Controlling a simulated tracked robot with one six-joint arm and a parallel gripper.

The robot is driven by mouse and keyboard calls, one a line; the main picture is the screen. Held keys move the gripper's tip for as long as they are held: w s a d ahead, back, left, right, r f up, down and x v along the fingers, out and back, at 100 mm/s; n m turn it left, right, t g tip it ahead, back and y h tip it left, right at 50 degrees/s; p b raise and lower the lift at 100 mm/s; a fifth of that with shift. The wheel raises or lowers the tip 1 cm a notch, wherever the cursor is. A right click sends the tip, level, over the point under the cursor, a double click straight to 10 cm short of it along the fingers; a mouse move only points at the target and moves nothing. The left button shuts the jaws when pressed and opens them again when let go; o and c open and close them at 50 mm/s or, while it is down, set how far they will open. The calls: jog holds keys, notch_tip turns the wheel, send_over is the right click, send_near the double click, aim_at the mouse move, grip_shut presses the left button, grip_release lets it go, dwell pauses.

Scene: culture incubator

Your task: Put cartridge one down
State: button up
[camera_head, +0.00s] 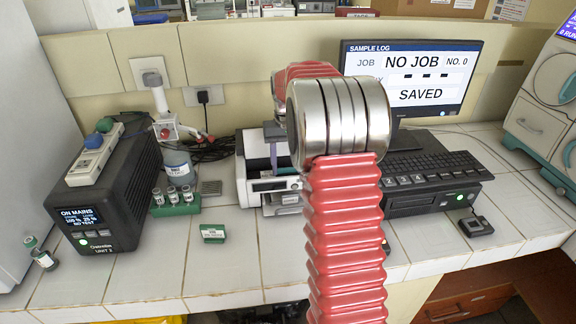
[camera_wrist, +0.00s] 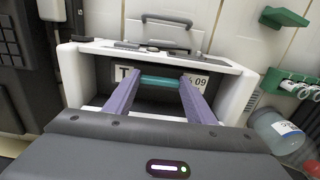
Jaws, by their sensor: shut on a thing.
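My gripper (camera_wrist: 160,84) has two purple fingers and is shut on a teal, bar-like thing (camera_wrist: 160,82), seemingly the cartridge; I cannot read a number on it. It is held at the open bay of a white device (camera_wrist: 82,75). A white label marked "T" and "09" shows behind the fingers. I cannot tell whether the cartridge touches the bay floor. In the head view the white device (camera_head: 256,188) stands on the tiled counter, and my red and silver arm hides part of it. A bit of a purple finger shows above it.
A green labelled block (camera_head: 213,234) lies on the counter. A green rack (camera_head: 176,209) with several vials stands left of the device, near a labelled tub (camera_head: 178,170). A black power unit (camera_head: 110,190) is at left. A keyboard (camera_head: 432,168) and monitor reading "SAVED" (camera_head: 420,95) are at right.

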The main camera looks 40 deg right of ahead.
aim_at(287, 168)
jog(key=shift+f, duration=0.2)
jog(key=shift+f, duration=0.1)
jog(key=o, duration=1.3)
notch_tip(287, 168, up, 12)
jog(key=shift+r, duration=0.1)
dwell(0.4)
